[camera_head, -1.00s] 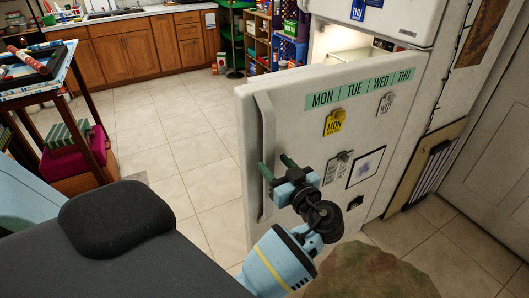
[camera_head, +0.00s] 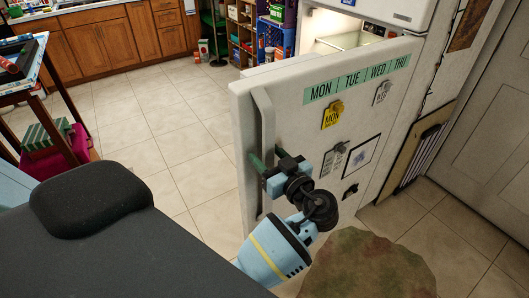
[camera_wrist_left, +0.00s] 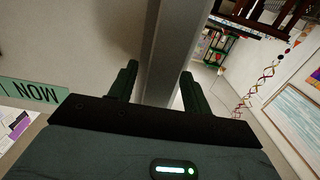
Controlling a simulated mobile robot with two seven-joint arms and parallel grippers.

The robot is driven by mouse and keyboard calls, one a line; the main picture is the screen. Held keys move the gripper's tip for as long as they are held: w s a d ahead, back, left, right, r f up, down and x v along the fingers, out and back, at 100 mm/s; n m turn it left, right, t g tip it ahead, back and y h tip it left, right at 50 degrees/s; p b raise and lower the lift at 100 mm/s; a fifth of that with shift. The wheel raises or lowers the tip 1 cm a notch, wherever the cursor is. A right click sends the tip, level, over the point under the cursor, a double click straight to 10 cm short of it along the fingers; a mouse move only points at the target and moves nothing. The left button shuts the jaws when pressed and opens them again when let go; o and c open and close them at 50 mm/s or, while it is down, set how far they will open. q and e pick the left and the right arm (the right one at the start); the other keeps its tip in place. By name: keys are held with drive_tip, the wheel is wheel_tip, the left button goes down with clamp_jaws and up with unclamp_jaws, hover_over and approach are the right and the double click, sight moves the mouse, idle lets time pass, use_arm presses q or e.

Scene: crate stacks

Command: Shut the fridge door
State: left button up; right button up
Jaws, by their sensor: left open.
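The white fridge door (camera_head: 296,125) stands open in the head view, its outer face towards me, with day labels, notes and magnets on it. Its vertical handle (camera_head: 265,115) runs along the door's left edge. My left gripper (camera_head: 267,158) is at the lower half of the handle, its green fingers open. In the left wrist view the grey handle (camera_wrist_left: 172,45) passes between the spread fingers of the left gripper (camera_wrist_left: 160,76); I cannot tell whether they touch it. The lit fridge interior (camera_head: 340,25) shows behind the door. My right gripper is out of view.
A round brown-green rug (camera_head: 370,265) lies on the tiled floor below the door. A folded wooden rack (camera_head: 415,160) leans beside the fridge. A table (camera_head: 22,70) stands at the left, with wooden cabinets (camera_head: 130,40) behind. The tiled floor between is clear.

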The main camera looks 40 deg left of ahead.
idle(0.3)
use_arm(q)
clamp_jaws()
